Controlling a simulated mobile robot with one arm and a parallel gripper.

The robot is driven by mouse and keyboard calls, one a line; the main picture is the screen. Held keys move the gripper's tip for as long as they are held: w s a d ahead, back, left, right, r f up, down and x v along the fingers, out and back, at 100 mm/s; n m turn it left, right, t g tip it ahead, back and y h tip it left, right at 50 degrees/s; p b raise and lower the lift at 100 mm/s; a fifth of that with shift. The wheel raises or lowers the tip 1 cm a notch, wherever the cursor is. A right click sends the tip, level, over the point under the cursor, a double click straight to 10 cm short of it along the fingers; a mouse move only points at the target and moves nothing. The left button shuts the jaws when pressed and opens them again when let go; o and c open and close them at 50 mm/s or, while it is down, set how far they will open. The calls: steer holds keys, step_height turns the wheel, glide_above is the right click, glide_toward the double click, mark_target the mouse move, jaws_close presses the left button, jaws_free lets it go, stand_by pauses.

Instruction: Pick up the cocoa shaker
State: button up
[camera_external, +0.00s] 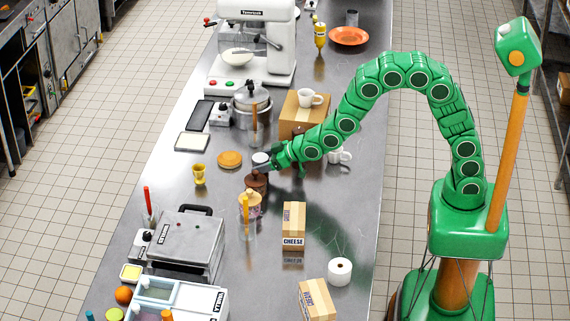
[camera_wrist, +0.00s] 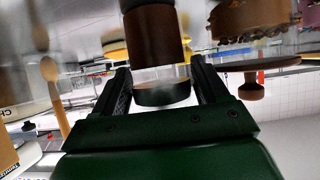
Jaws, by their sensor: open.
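The cocoa shaker (camera_external: 257,183) stands upright on the steel counter, a brown cylinder whose upper end is partly covered by my gripper in the outside view. In the wrist view, which looks upside down, the shaker (camera_wrist: 154,38) shows a brown body, a clear band and a dark round cap. My gripper (camera_external: 268,166) reaches it from the right, near its top. In the wrist view the open fingers of my gripper (camera_wrist: 159,78) lie on either side of the cap end. I cannot tell whether either finger touches it.
A glass jar with utensils (camera_external: 247,224) stands close in front of the shaker. A round orange-brown board (camera_external: 229,159) and a yellow cup (camera_external: 199,174) are to its left. A steel pot (camera_external: 251,108) and cardboard box (camera_external: 290,121) stand behind. A cheese carton (camera_external: 294,222) is front right.

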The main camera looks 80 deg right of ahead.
steer(key=shift+x, duration=1.2)
steer(key=c, duration=0.8)
steer(key=shift+c, duration=0.2)
